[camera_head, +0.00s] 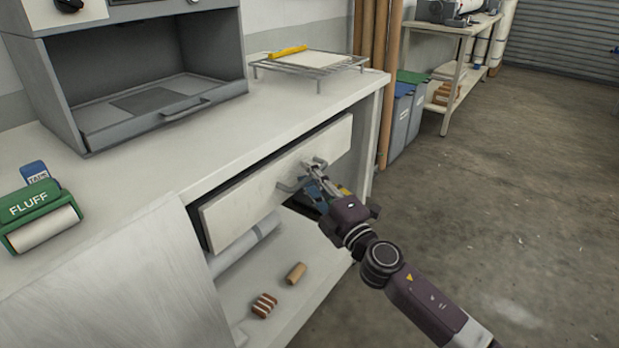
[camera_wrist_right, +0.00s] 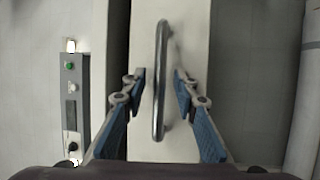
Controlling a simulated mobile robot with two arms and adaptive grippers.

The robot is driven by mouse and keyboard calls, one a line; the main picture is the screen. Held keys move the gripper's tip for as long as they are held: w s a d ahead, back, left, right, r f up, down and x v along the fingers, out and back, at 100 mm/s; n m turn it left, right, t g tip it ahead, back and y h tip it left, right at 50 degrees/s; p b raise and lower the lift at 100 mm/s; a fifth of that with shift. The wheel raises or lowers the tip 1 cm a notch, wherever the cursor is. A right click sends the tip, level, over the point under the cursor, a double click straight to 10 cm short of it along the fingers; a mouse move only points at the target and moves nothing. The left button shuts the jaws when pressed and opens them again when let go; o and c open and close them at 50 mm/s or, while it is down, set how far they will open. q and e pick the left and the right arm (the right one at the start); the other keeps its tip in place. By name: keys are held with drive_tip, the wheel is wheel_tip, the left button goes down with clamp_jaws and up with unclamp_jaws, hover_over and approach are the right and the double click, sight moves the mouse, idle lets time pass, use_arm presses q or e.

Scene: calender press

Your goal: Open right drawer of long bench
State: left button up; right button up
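The right drawer of the long bench has a pale front (camera_head: 240,213) that stands a little out from the bench, with a dark gap along its top and left end. Its grey bar handle (camera_head: 290,186) is partly hidden by my right gripper (camera_head: 314,170). In the right wrist view the handle (camera_wrist_right: 160,75) runs between the two blue-padded fingers of my right gripper (camera_wrist_right: 160,88). A gap shows on each side of the handle, so the fingers are open around it. My left gripper is not in view.
The bench top (camera_head: 225,135) carries a grey machine (camera_head: 160,100), a wire rack (camera_head: 310,66) and a green FLUFF roller (camera_head: 40,215). A lower shelf (camera_head: 270,280) holds rolls. Blue bins (camera_head: 397,120) stand beyond the bench. Floor at right is clear.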

clamp_jaws()
drive_tip(key=shift+d, duration=0.1)
